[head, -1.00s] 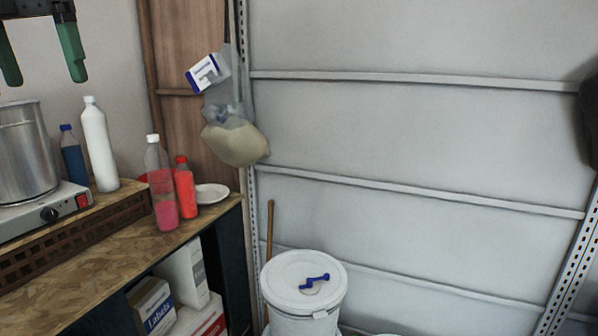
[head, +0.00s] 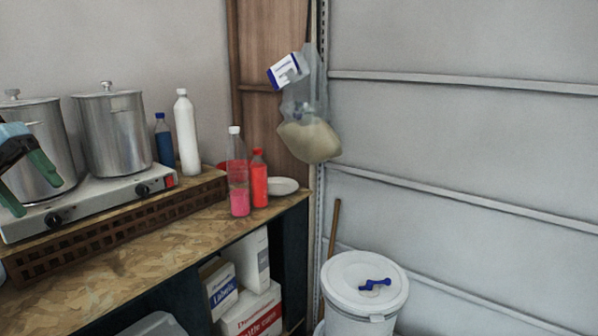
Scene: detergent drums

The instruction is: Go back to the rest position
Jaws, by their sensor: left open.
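My left gripper (head: 28,184) shows at the left edge of the head view. Its two green fingers are apart with nothing between them, and they hang in front of the left steel pot (head: 52,135). My right gripper is out of view. A white lidded drum (head: 345,300) stands on the right below the wall, with a blue-handled object (head: 375,284) lying on its lid. The left gripper is well away from the drum.
A wooden bench (head: 130,262) carries a hotplate (head: 100,197), a second pot (head: 115,130) and several bottles, among them a white one (head: 187,135). Boxes (head: 250,310) sit below. A clear bag (head: 308,140) hangs at the corner. The air before the grey wall is free.

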